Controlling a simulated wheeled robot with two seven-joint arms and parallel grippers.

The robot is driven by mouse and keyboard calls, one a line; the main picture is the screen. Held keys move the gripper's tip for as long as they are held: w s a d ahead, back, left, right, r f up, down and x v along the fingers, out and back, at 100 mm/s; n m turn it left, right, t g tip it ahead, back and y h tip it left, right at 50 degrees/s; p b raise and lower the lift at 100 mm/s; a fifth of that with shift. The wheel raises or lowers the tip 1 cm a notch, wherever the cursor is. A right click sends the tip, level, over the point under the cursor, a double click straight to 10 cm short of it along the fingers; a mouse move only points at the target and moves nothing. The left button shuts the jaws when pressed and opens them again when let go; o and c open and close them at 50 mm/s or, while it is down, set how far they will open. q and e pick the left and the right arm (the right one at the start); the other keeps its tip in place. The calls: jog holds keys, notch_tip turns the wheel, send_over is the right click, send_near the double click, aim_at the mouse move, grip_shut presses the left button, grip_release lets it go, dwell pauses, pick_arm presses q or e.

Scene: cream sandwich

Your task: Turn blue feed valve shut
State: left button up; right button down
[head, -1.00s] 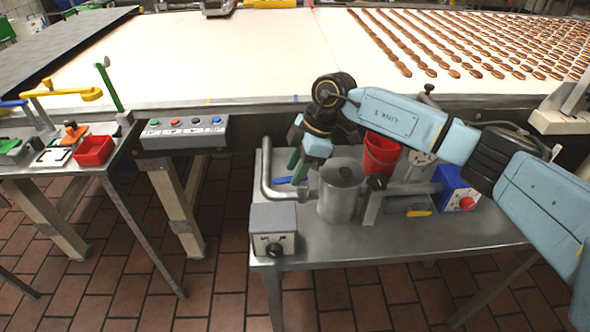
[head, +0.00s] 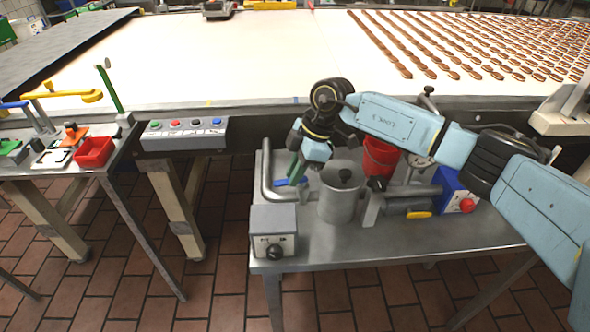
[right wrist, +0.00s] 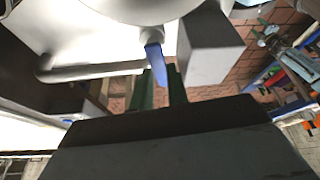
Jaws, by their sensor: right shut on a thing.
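The blue feed valve handle (head: 284,183) shows beside the steel pot (head: 341,196), on the pipe at the back left of the steel table. In the right wrist view the blue handle (right wrist: 156,62) is a short lever on a grey fitting under the pot, and its end lies between my green fingers. My right gripper (head: 293,168) points down at the handle and is shut on it; it also shows in the right wrist view (right wrist: 162,84). The fingers partly hide the handle in the head view.
A grey box with a black knob (head: 274,235) stands at the table's front left. A red bucket (head: 380,157) and a blue box with a red button (head: 458,190) are right of the pot. A button panel (head: 184,134) is to the left.

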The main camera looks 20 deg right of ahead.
jog(key=shift+s+r+n+g+p, duration=0.15)
jog(key=shift+n+g+p, duration=0.15)
jog(key=shift+n+p, duration=0.35)
jog(key=n+g+p, duration=0.1)
jog(key=n, duration=0.2)
jog(key=shift+s, duration=0.2)
jog(key=shift+s+n+g, duration=0.1)
jog(key=shift+n+g, duration=0.2)
jog(key=shift+n, duration=0.45)
pick_arm(q)
jog(key=shift+s+d+r+b, duration=0.1)
jog(key=shift+d+r+b, duration=0.35)
jog(key=shift+d+b, duration=0.25)
pick_arm(e)
jog(key=n+h, duration=0.1)
jog(key=n, duration=0.2)
jog(key=d+n+g+h, duration=0.1)
jog(key=n, duration=0.2)
jog(key=s+n+g+h, duration=0.1)
jog(key=n, duration=0.3)
jog(key=shift+d, duration=0.2)
pick_arm(q)
jog(key=shift+a, duration=0.35)
pick_arm(e)
jog(key=c, duration=1.4)
grip_release()
